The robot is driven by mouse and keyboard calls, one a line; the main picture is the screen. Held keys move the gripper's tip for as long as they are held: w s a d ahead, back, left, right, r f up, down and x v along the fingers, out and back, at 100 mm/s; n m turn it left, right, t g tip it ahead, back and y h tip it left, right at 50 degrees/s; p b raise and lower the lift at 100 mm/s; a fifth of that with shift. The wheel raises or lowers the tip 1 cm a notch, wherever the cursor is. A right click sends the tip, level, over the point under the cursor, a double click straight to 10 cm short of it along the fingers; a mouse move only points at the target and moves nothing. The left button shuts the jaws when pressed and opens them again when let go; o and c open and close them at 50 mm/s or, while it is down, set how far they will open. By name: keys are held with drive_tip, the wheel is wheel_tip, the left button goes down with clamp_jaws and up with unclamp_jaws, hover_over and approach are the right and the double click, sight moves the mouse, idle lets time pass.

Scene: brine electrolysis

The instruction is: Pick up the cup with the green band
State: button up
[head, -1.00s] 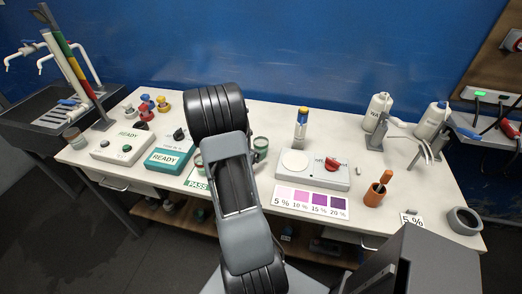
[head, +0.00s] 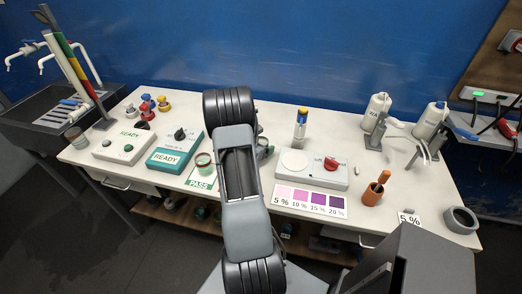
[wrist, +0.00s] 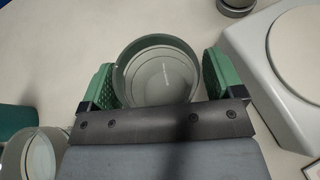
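My gripper (wrist: 160,76) has its two green-padded fingers on either side of a clear round cup (wrist: 158,62) in the wrist view. The fingers are spread about as wide as the cup, and contact is unclear. No band colour can be made out on it from above. In the head view, my arm hides the gripper and most of a greenish cup (head: 266,147) on the bench. A second cup (head: 204,160) stands left of my arm by the PASS card; a glass also shows at lower left in the wrist view (wrist: 32,155).
A white device with a round plate (head: 294,161) and red knob stands close to the right of the gripper. A teal READY box (head: 172,155) is to the left. A colour chart (head: 311,201) lies in front. The bench behind the cup is mostly clear.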

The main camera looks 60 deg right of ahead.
drive_tip(key=c, duration=1)
drive_tip(key=shift+r, duration=0.1)
